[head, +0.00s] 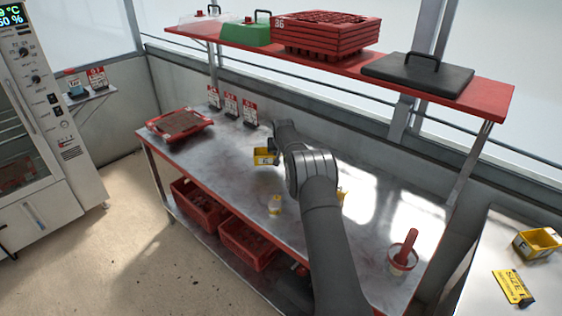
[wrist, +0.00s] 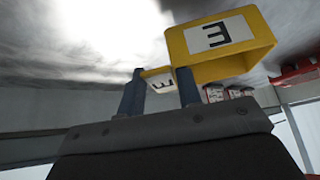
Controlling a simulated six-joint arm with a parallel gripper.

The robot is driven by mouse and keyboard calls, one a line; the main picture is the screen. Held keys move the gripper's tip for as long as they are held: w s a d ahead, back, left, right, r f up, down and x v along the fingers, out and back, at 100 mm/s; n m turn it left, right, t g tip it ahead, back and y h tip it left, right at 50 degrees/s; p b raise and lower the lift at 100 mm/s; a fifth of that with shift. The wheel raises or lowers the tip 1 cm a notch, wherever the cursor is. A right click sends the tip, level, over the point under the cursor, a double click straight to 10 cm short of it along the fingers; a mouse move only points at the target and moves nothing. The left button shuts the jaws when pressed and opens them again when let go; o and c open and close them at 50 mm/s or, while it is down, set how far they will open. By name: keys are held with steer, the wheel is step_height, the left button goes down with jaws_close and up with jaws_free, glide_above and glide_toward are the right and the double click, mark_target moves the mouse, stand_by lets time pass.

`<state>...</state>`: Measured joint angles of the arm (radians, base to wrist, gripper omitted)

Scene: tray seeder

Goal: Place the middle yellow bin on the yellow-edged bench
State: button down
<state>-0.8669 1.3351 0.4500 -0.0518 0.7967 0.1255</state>
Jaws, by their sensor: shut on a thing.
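A yellow bin (head: 263,157) with a white label marked E is at my gripper (head: 272,147) over the middle of the long metal bench (head: 235,175). In the wrist view, my gripper (wrist: 159,78) has its two blue fingers closed on the small labelled tab of the yellow bin (wrist: 261,22). I cannot tell whether the bin touches the bench. A second yellow piece (head: 342,196) shows behind my arm, mostly hidden. Another yellow bin (head: 537,243) stands on the right-hand bench (head: 478,272). I cannot make out a yellow edge on either bench.
A yellow SIZE card (head: 514,288) lies on the right-hand bench. A red shelf (head: 335,66) runs above.

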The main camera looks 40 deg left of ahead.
steer(key=shift+f, duration=1.9)
steer(key=c, duration=1)
jaws_free()
steer(key=shift+c, duration=0.2)
steer(key=shift+s+d+r, duration=0.15)
steer(key=shift+r, duration=0.25)
steer(key=v, duration=1)
steer(key=shift+r, duration=0.15)
steer(key=shift+o, duration=0.7)
steer(key=shift+s+d+r, duration=0.2)
steer(key=shift+s, duration=0.05)
steer(key=o, duration=0.9)
steer(key=shift+r, duration=0.1)
